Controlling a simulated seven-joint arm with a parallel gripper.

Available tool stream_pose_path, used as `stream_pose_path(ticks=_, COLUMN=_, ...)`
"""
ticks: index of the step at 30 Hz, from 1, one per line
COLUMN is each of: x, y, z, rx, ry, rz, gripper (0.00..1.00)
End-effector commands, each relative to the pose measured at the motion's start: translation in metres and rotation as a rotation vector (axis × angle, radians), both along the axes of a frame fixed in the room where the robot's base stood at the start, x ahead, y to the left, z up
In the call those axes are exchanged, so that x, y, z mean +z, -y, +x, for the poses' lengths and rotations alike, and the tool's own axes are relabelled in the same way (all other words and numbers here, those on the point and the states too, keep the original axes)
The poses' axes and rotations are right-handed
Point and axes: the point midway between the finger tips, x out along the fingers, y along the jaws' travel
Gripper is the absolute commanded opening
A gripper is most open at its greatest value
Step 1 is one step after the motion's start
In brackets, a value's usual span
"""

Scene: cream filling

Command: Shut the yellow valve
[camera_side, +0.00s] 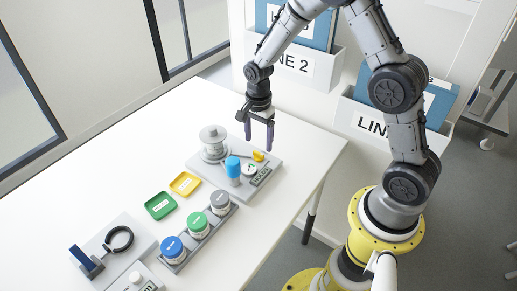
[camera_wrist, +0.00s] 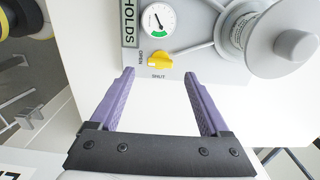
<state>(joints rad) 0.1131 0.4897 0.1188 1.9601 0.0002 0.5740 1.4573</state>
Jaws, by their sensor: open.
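The yellow valve (camera_side: 258,156) is a small yellow knob on the grey filling machine base (camera_side: 268,165) in the side view. In the wrist view the yellow valve (camera_wrist: 158,61) sits between an OPEN label on its left and a SHUT label below it. A round gauge (camera_wrist: 157,19) with a green sector is above it. My gripper (camera_side: 258,148) is open and empty, fingers pointing down, above the back right of the machine. In the wrist view its two purple fingers (camera_wrist: 160,78) are apart, with the knob just beyond the gap between their tips. Nothing hides the knob.
A grey hopper (camera_side: 213,142) and a blue-capped cylinder (camera_side: 233,168) stand on the machine. A rack of lidded jars (camera_side: 197,225), green tray (camera_side: 160,205) and yellow tray (camera_side: 185,183) are in front. A stand with a black ring (camera_side: 118,240) is at front left. The table's right edge is close.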

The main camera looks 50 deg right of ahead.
Motion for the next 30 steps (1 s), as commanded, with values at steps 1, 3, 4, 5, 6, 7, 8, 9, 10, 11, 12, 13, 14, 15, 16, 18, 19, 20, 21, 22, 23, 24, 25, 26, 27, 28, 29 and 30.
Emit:
stream_pose_path(ticks=1, x=-0.010, y=0.000, z=-0.001, rx=0.000, ry=-0.005, rz=0.001, gripper=0.80)
stream_pose_path(ticks=3, x=-0.021, y=0.000, z=-0.001, rx=0.000, ry=-0.004, rz=0.000, gripper=0.80)
stream_pose_path(ticks=4, x=-0.025, y=0.000, z=-0.001, rx=0.000, ry=-0.004, rz=0.001, gripper=0.80)
stream_pose_path(ticks=5, x=-0.028, y=0.000, z=-0.001, rx=0.000, ry=-0.003, rz=0.000, gripper=0.80)
stream_pose_path(ticks=6, x=-0.033, y=0.000, z=0.000, rx=0.000, ry=-0.002, rz=0.000, gripper=0.80)
stream_pose_path(ticks=7, x=-0.035, y=0.000, z=-0.001, rx=0.000, ry=-0.003, rz=0.000, gripper=0.80)
stream_pose_path(ticks=8, x=-0.038, y=0.000, z=0.000, rx=0.000, ry=-0.002, rz=0.000, gripper=0.80)
stream_pose_path(ticks=9, x=-0.040, y=0.000, z=0.000, rx=0.000, ry=0.000, rz=0.000, gripper=0.80)
stream_pose_path(ticks=10, x=-0.042, y=0.000, z=0.000, rx=0.000, ry=0.000, rz=0.000, gripper=0.80)
stream_pose_path(ticks=11, x=-0.043, y=0.000, z=0.000, rx=0.000, ry=0.000, rz=0.000, gripper=0.80)
stream_pose_path(ticks=12, x=-0.044, y=0.000, z=0.000, rx=0.000, ry=0.000, rz=0.000, gripper=0.80)
stream_pose_path(ticks=13, x=-0.045, y=0.000, z=0.000, rx=0.000, ry=0.000, rz=0.000, gripper=0.80)
stream_pose_path(ticks=14, x=-0.045, y=0.000, z=0.000, rx=0.000, ry=0.000, rz=0.000, gripper=0.80)
stream_pose_path(ticks=15, x=-0.045, y=0.000, z=0.000, rx=0.000, ry=0.001, rz=0.000, gripper=0.80)
stream_pose_path(ticks=16, x=-0.045, y=0.000, z=0.000, rx=0.000, ry=0.001, rz=0.000, gripper=0.80)
stream_pose_path(ticks=18, x=-0.045, y=0.000, z=0.000, rx=0.000, ry=0.001, rz=0.000, gripper=0.80)
stream_pose_path(ticks=19, x=-0.045, y=0.000, z=0.000, rx=0.000, ry=0.001, rz=0.000, gripper=0.80)
stream_pose_path(ticks=20, x=-0.045, y=0.000, z=0.000, rx=0.000, ry=0.001, rz=0.000, gripper=0.80)
stream_pose_path(ticks=21, x=-0.045, y=0.000, z=0.000, rx=0.000, ry=0.001, rz=0.000, gripper=0.76)
stream_pose_path(ticks=22, x=-0.045, y=0.000, z=0.000, rx=0.000, ry=0.001, rz=0.000, gripper=0.71)
stream_pose_path(ticks=23, x=-0.045, y=0.000, z=0.000, rx=0.000, ry=0.001, rz=0.000, gripper=0.66)
stream_pose_path(ticks=24, x=-0.045, y=0.000, z=0.000, rx=0.000, ry=0.001, rz=0.000, gripper=0.58)
stream_pose_path(ticks=25, x=-0.045, y=0.000, z=0.000, rx=0.000, ry=0.001, rz=0.000, gripper=0.53)
stream_pose_path(ticks=26, x=-0.045, y=0.000, z=0.000, rx=0.000, ry=0.001, rz=0.000, gripper=0.48)
stream_pose_path(ticks=27, x=-0.045, y=0.000, z=0.000, rx=0.000, ry=0.001, rz=0.000, gripper=0.40)
stream_pose_path(ticks=28, x=-0.045, y=0.000, z=0.000, rx=0.000, ry=0.001, rz=0.000, gripper=0.35)
stream_pose_path(ticks=29, x=-0.045, y=0.000, z=0.000, rx=0.000, ry=0.001, rz=0.000, gripper=0.30)
stream_pose_path(ticks=30, x=-0.045, y=0.000, z=0.000, rx=0.000, ry=0.001, rz=0.000, gripper=0.22)
